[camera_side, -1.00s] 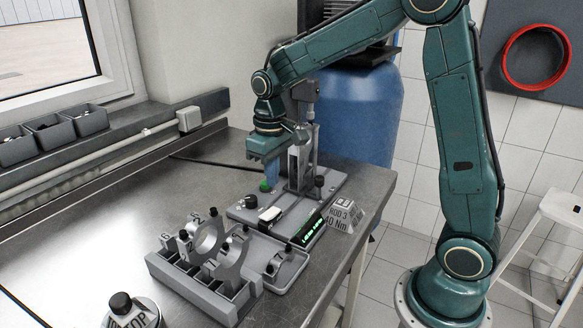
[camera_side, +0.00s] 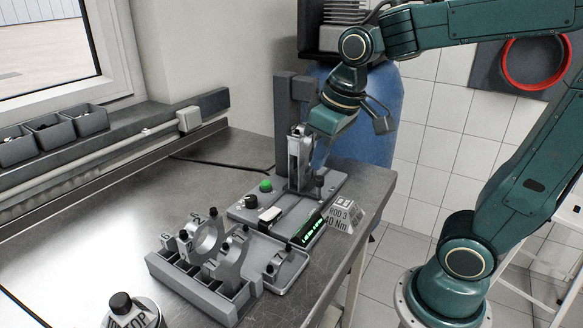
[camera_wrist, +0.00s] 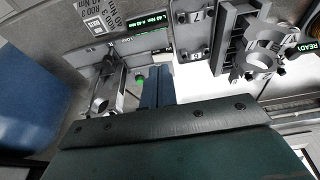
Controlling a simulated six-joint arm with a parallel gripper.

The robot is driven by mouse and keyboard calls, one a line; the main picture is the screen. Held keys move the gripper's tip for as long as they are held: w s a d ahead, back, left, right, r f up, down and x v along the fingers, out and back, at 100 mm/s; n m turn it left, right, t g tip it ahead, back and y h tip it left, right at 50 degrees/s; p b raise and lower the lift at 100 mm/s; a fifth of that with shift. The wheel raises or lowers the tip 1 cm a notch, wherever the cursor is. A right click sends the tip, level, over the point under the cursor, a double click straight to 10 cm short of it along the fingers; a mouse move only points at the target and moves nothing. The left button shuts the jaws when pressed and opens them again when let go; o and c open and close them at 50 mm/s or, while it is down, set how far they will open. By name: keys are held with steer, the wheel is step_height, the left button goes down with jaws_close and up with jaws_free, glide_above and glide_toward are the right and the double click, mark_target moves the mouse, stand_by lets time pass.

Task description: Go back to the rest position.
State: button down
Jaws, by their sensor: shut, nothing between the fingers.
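My gripper (camera_side: 319,160) is shut and empty. In the side view it hangs tilted beside the upright rod (camera_side: 300,155) on the grey press fixture (camera_side: 330,183); whether it touches the rod cannot be told. The green button (camera_side: 265,186) is uncovered in the side view. My upper arm is raised towards the right.
A grey rack (camera_side: 205,287) with rings and caps stands in front of the fixture, beside a small tray (camera_side: 288,279). A sign block (camera_side: 342,215) sits at the bench's right edge. A blue barrel (camera_side: 385,110) stands behind. The bench's left (camera_side: 120,235) is mostly clear.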

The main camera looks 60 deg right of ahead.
steer(key=s+t, duration=0.2)
steer(key=s, duration=0.7)
steer(key=shift+s+a+r, duration=0.15)
steer(key=shift+s+a, duration=0.05)
steer(key=shift+a, duration=0.25)
